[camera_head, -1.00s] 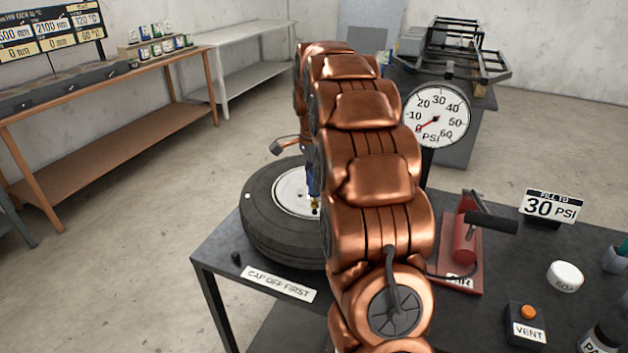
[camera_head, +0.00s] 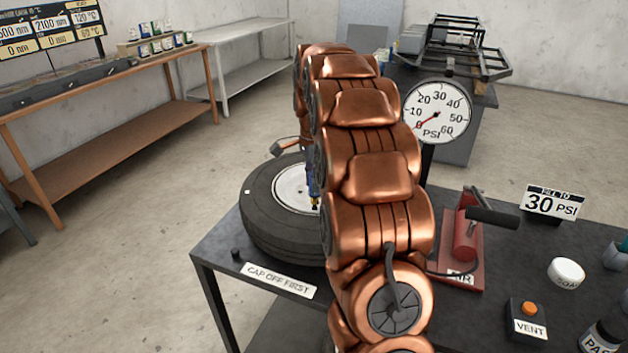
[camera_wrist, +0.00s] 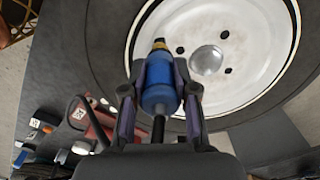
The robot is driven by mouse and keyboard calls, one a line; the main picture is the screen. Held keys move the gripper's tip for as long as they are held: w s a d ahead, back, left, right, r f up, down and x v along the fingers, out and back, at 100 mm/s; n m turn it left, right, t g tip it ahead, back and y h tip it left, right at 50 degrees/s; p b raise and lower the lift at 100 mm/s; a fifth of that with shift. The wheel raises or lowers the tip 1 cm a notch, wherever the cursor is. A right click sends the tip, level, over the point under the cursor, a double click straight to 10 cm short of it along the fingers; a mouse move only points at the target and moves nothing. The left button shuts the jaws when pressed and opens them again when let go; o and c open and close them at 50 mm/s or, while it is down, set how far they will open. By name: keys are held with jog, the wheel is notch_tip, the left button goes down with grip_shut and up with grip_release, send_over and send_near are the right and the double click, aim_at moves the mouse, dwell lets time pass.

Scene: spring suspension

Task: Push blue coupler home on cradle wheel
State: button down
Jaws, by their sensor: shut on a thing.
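The blue coupler (camera_wrist: 160,85) is held between the two fingers of my gripper (camera_wrist: 160,72) in the wrist view. Its brass-yellow tip (camera_wrist: 159,45) points at the white wheel rim (camera_wrist: 252,55), near the rim's edge. Whether the tip sits on a valve stem is too small to tell. In the head view the wheel's black tire (camera_head: 262,225) lies flat on the dark table, and a small part of the blue coupler (camera_head: 312,185) shows above its rim. My copper arm hides the right part of the wheel and most of the gripper. A cradle is not clearly visible.
A round gauge (camera_head: 436,112) reads about 0 PSI. A red pump (camera_head: 465,240) marked AIR stands right of my arm. A black cap (camera_head: 236,253), a "CAP OFF FIRST" label (camera_head: 279,280), a VENT button box (camera_head: 526,320) and a white tin (camera_head: 566,272) are on the table.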

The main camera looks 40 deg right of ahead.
jog(key=shift+f, duration=0.45)
jog(key=c, duration=0.8)
grip_release()
jog(key=shift+r+p, duration=0.65)
jog(key=shift+r, duration=2.85)
